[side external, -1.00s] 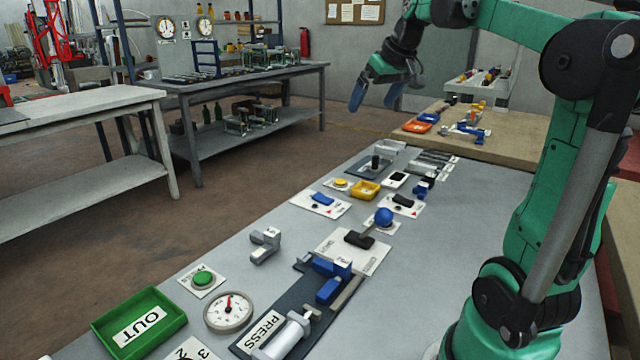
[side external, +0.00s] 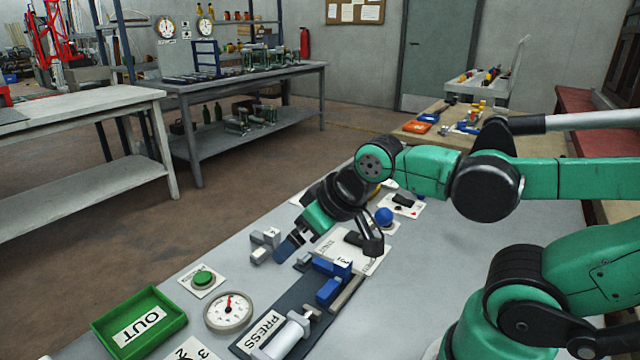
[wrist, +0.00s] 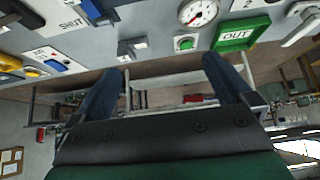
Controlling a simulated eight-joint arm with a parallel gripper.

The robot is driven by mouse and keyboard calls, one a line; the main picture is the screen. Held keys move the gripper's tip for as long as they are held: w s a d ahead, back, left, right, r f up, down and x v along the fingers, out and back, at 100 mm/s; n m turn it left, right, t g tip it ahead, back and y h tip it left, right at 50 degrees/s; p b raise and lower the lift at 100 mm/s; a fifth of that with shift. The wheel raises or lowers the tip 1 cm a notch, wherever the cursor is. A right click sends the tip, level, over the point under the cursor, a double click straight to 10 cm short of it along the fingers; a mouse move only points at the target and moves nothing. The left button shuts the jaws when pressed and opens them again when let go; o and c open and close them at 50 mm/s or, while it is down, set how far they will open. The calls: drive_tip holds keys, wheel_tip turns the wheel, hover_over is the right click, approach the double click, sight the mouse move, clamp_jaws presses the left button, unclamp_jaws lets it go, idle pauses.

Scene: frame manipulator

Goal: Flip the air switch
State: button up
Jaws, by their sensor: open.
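My gripper (side external: 290,244) is tilted over the middle of the bench, its blue fingers close to a grey block-shaped fitting (side external: 264,246) in the side view. In the wrist view, the fingers (wrist: 165,85) are spread wide with nothing between them. A black rocker switch (side external: 403,200) on a white plate lies behind the gripper. I cannot read which label marks the air switch.
A plate marked SHUT (wrist: 72,24) with a black lever is near the gripper. A blue ball knob (side external: 383,215), a green button (side external: 203,278), a dial gauge (side external: 228,311), a green OUT tray (side external: 140,322) and a press (side external: 285,335) are around it.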

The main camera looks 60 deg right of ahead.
drive_tip(key=shift+w+d+r, duration=0.15)
drive_tip(key=shift+w+d, duration=0.05)
drive_tip(key=c, duration=0.7)
drive_tip(key=w+d, duration=0.2)
drive_tip(key=w+d+r, duration=0.1)
drive_tip(key=shift+w+d+r, duration=0.2)
drive_tip(key=shift+w+d, duration=0.2)
clamp_jaws()
drive_tip(key=w+d+f+t, duration=0.1)
drive_tip(key=w+d+f, duration=0.1)
drive_tip(key=d, duration=1.1)
drive_tip(key=w+d+f+t, duration=0.2)
drive_tip(key=w+d, duration=0.1)
drive_tip(key=d, duration=1.1)
